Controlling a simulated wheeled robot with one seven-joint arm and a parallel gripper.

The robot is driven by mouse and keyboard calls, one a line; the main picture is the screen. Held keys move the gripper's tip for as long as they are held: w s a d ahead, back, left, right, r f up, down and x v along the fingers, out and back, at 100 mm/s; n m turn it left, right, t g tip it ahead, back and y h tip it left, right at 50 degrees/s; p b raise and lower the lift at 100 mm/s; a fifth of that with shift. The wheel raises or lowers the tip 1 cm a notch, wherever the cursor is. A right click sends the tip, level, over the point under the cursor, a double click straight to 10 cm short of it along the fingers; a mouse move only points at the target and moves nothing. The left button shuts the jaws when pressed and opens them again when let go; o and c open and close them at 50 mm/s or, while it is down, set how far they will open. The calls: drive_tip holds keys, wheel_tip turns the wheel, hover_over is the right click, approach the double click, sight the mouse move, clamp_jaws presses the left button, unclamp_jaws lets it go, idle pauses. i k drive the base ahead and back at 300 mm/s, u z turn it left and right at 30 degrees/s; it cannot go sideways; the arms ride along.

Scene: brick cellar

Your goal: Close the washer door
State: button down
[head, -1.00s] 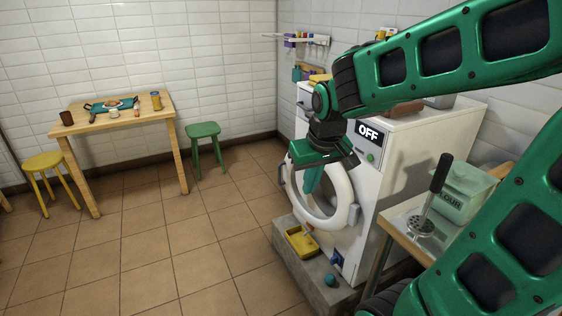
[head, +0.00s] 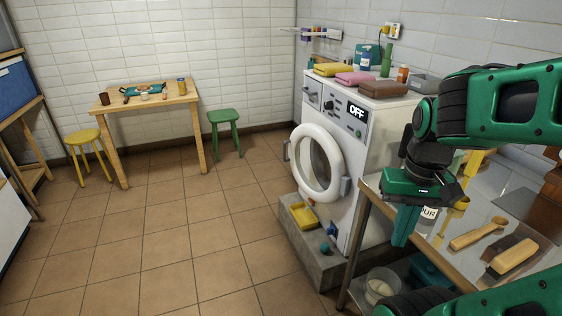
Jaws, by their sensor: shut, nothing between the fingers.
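The washer (head: 372,140) is a white front-loader with an "OFF" display, standing against the right wall on a low grey plinth. Its round door (head: 296,166) has a thick white ring and glass centre. The hinge (head: 345,188) is on the right, and a dark handle (head: 286,150) is at the left edge. The ring overhangs the washer's left front edge and looks slightly ajar; I cannot tell how wide the gap is.
A metal-topped side table (head: 455,233) with brushes stands right of the washer. A yellow tray (head: 303,216) and a small teal ball (head: 325,248) are on the plinth (head: 300,238) below the door. Folded towels lie on top. The tiled floor to the left is open.

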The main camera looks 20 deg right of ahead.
sight(340, 185)
drive_tip(key=z, duration=0.05)
drive_tip(key=k, duration=0.55)
drive_tip(key=u, duration=0.45)
drive_tip(key=i, duration=0.95)
drive_tip(key=u, duration=0.4)
drive_tip(key=i, duration=1.25)
drive_tip(key=z, duration=0.7)
drive_tip(key=i, duration=0.75)
drive_tip(key=z, duration=0.3)
